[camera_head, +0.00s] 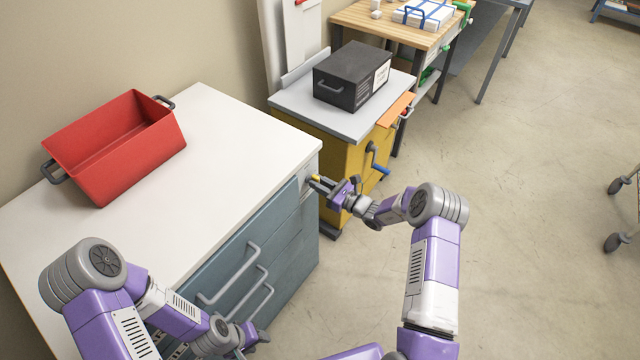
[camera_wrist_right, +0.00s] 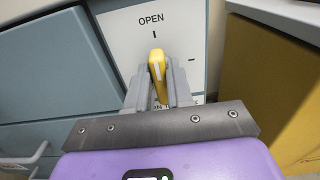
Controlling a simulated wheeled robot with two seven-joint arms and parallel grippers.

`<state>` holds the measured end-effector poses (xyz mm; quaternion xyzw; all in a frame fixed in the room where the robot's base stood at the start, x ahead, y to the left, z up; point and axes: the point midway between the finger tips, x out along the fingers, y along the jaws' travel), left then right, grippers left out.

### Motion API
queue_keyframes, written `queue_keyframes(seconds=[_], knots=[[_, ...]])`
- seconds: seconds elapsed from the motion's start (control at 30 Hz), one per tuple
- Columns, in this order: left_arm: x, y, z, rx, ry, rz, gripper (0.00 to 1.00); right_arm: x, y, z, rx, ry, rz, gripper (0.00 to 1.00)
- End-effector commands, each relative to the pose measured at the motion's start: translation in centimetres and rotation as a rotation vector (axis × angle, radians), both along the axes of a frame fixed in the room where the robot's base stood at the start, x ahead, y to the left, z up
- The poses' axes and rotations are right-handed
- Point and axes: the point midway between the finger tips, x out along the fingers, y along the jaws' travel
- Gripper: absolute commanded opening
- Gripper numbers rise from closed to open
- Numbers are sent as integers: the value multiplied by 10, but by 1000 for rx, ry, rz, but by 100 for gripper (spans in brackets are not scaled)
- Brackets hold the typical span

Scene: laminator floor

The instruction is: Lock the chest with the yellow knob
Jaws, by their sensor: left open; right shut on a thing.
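The chest (camera_head: 278,223) is a teal drawer unit with a white top, at the left in the head view. Its yellow knob (camera_wrist_right: 157,62) sits on a white plate (camera_wrist_right: 125,35) marked OPEN, with a second tick to the right; lower print is mostly hidden. The knob's handle points roughly at the OPEN tick. My right gripper (camera_wrist_right: 159,88) is shut on the knob, a finger on each side. In the head view, my right gripper (camera_head: 324,184) is at the chest's upper right front corner. My left gripper (camera_head: 256,338) is open and empty, low before the drawers.
A red bin (camera_head: 118,145) stands on the chest top. A yellow cabinet (camera_head: 352,165) with a blue crank (camera_head: 378,165) and a black box (camera_head: 352,75) on top stands close beyond the chest. The floor to the right is clear, with a cart's wheels at the far edge.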

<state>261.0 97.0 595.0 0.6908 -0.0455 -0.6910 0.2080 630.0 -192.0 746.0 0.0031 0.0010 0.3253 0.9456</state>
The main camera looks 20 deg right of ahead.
Motion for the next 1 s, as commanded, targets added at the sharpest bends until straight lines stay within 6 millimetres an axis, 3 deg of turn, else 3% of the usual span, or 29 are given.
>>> queue_keyframes(seconds=[0.37, 1.0], knots=[[0, 0, 3, 0, 0, 0, 43, 1, -2, 0, 135, 105, -2, 0], [0, 0, 15, 0, 0, 0, 43, 3, -5, -2, 606, 472, -2, 0]])
